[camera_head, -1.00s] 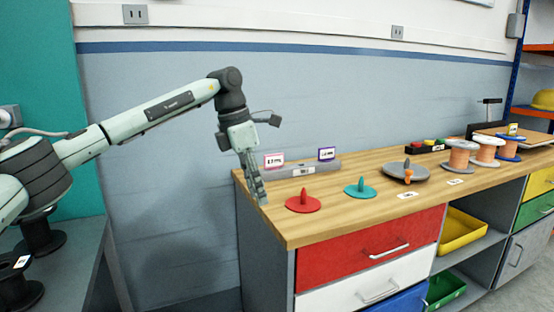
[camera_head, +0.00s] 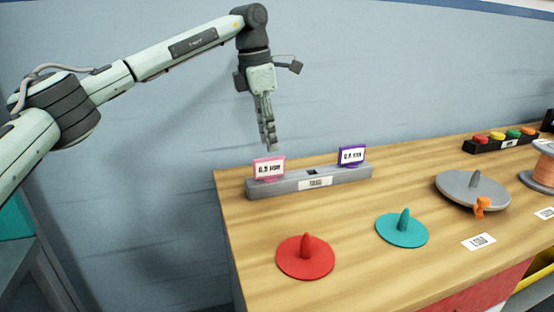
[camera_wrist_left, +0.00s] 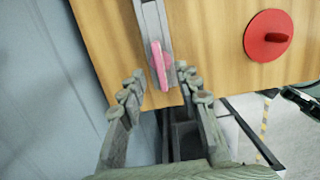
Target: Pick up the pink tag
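The pink tag (camera_head: 269,168) stands upright at the left end of a grey tag holder (camera_head: 328,185) near the back left of the wooden table. It has a white label. In the left wrist view the pink tag (camera_wrist_left: 160,66) lies just beyond and between the fingertips, seen from above. My left gripper (camera_head: 269,145) points down above and slightly behind the tag in the head view, apart from it. In the left wrist view its fingers (camera_wrist_left: 165,88) are spread, with nothing between them.
A purple tag (camera_head: 352,156) stands at the holder's right end. A red disc with a peg (camera_head: 305,262), a teal one (camera_head: 402,231) and a grey one with an orange clip (camera_head: 460,190) lie on the table (camera_head: 350,275). The wall is close behind.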

